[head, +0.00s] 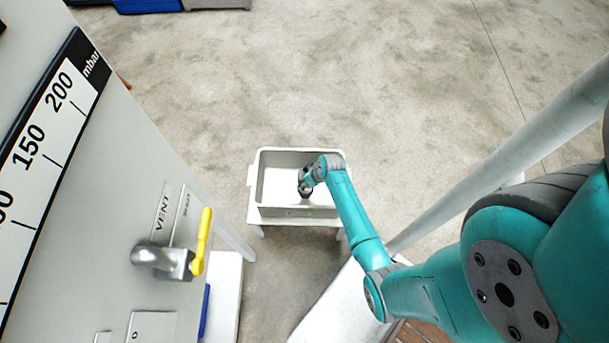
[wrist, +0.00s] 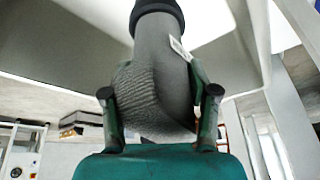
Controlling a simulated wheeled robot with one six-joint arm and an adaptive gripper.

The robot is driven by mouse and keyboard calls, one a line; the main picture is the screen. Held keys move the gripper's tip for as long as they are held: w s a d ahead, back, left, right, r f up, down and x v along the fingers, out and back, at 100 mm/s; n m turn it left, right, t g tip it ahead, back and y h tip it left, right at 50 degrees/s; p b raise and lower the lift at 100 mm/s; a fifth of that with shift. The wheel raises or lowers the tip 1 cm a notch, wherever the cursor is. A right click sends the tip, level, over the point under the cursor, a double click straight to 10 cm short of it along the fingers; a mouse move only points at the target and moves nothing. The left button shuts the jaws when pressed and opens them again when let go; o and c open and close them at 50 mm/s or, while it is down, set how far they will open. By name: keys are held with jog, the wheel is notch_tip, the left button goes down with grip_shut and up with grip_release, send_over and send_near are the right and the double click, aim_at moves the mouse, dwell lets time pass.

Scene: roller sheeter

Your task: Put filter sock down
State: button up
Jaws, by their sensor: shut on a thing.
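The filter sock (wrist: 155,85) is a grey ribbed cloth tube with a black band at its top in the wrist view and a small white label on its side. My gripper (wrist: 160,110) is shut on it, one finger on each side. In the head view my gripper (head: 306,186) is at the white bin (head: 256,180), over its inside near the front wall. The sock is too small and dark there to make out clearly. I cannot tell whether it touches the bin floor.
The bin stands on a low white stand (head: 258,216) on the grey floor. A panel with a VENT label and a yellow valve handle (head: 203,240) stands at the left. A slanting pale pole (head: 490,160) crosses the right side. The floor behind the bin is clear.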

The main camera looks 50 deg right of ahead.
jog(key=shift+f, duration=3.15)
jog(key=o, duration=1.4)
jog(key=shift+f, duration=0.1)
jog(key=shift+o, duration=0.2)
